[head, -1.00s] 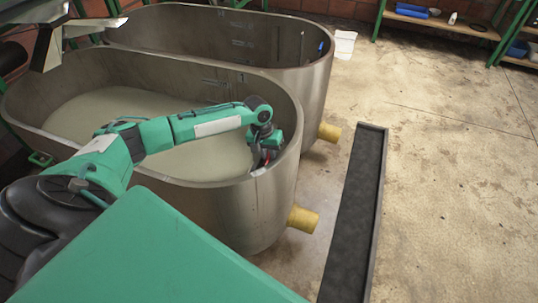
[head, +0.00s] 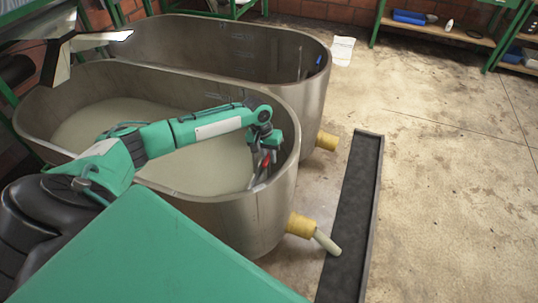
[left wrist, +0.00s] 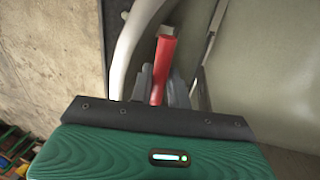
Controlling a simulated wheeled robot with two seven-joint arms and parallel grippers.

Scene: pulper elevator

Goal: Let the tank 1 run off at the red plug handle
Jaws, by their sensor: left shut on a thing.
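The near steel tank (head: 225,215) holds a pale liquid (head: 180,165). My left arm reaches over its wall, and my left gripper (head: 262,168) is inside the right end. In the left wrist view my left gripper (left wrist: 158,88) is shut on the red plug handle (left wrist: 163,65), beside the tank's rim (left wrist: 135,35). The handle also shows in the head view (head: 260,172). I cannot read which tank is numbered 1. My right gripper is not in view.
A second steel tank (head: 318,85) with a yellow outlet (head: 328,141) stands behind; no stream shows there. A dark drain channel (head: 352,215) lies on the floor right of the tanks. Shelves (head: 440,27) stand at the back. The floor at right is clear.

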